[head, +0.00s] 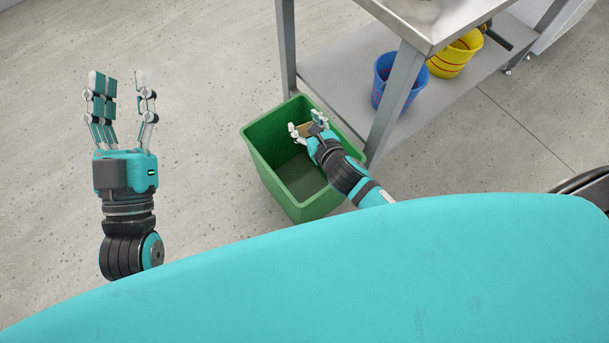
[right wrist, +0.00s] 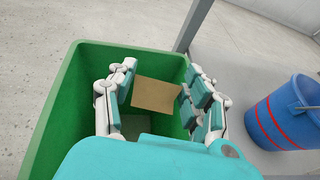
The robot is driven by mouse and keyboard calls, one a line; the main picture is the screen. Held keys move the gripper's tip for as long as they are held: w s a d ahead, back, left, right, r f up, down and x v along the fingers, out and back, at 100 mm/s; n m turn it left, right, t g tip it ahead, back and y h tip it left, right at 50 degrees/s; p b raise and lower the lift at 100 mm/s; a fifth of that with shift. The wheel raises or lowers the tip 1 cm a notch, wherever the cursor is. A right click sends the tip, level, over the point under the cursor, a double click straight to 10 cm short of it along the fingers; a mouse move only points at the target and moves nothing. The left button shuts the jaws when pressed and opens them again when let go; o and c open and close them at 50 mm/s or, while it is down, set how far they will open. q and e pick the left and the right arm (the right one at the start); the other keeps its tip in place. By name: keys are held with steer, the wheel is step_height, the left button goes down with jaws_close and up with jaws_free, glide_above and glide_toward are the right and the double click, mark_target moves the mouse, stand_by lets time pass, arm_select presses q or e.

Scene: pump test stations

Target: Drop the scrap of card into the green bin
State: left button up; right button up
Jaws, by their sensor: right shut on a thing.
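The scrap of card (right wrist: 157,95) is a flat brown piece between the fingers of my right gripper (right wrist: 155,97). In the head view the card (head: 304,130) shows small at the fingertips of the right gripper (head: 304,127), which is shut on it. The right gripper is over the opening of the green bin (head: 265,165); the bin also fills much of the right wrist view (right wrist: 62,125). The bin's floor shows below the card. My left gripper (head: 121,80) is open and empty, to the left of the bin above the floor.
A metal table (head: 425,22) stands at the upper right, with a leg close to the bin. The floor left of the bin is clear.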

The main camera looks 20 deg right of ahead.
steer(key=o, duration=0.8)
steer(key=v, duration=1.2)
steer(key=shift+f, duration=0.1)
